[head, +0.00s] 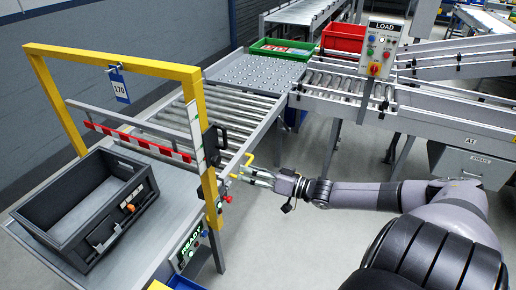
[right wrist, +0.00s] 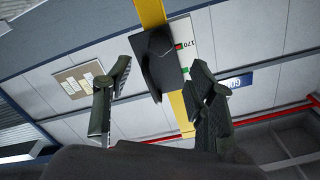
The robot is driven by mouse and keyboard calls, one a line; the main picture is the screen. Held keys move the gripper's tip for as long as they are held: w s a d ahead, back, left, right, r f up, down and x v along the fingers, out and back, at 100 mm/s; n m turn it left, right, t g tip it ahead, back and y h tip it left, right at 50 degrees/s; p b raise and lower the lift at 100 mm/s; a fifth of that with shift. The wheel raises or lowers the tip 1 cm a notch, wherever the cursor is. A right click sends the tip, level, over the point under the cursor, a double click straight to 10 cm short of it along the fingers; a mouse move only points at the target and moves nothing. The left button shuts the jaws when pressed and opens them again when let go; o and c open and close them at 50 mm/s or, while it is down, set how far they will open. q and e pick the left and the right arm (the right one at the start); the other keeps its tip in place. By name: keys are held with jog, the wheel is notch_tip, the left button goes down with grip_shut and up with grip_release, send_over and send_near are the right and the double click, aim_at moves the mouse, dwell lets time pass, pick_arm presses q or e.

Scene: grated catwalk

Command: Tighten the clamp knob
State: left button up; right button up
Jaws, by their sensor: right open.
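The clamp knob appears to be the black part (head: 213,140) on the right post of the yellow frame (head: 120,58), beside a white scale strip (head: 196,133). In the right wrist view the black part (right wrist: 163,62) shows ahead, in the gap between the fingers, against the yellow post and a scale marked 170. My right gripper (head: 242,176) is open and empty, to the right of the post and lower in the picture than the black part. No contact shows. My left gripper is in neither view.
A dark open crate (head: 78,245) sits on the metal bench under the frame. A red-and-white bar (head: 140,143) crosses above it. A roller conveyor (head: 215,110) runs behind. Small red fittings (head: 227,199) stick out low on the post. Open floor lies right of the post.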

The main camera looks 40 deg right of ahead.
jog(key=shift+v, duration=1.15)
jog(key=s+d+f+g+h+b, duration=0.1)
jog(key=s+d+f+h, duration=0.15)
jog(key=f, duration=0.75)
jog(key=s+d+f+g+h, duration=0.2)
jog(key=s+f+h, duration=0.1)
jog(key=f, duration=0.8)
jog(key=s+a+f+g+h+b, duration=0.1)
jog(key=s+f+g, duration=0.1)
jog(key=s+f, duration=0.45)
jog(key=s+a+f+g+h, duration=0.1)
jog(key=s+f+g, duration=0.15)
jog(key=f, duration=0.75)
jog(key=s+a+f+n+g, duration=0.2)
jog(key=s+a+f+g, duration=0.2)
jog(key=s+a+f, duration=0.5)
jog(key=s+a+f+n+g+b, duration=0.1)
jog(key=s+a+f+g, duration=0.3)
jog(key=s+a+f, duration=0.5)
jog(key=s+a+n, duration=0.1)
jog(key=s+a, duration=0.2)
jog(key=s, duration=0.5)
jog(key=shift+s+a+f, duration=0.25)
jog(key=shift+a+f, duration=0.1)
jog(key=shift+f, duration=0.05)
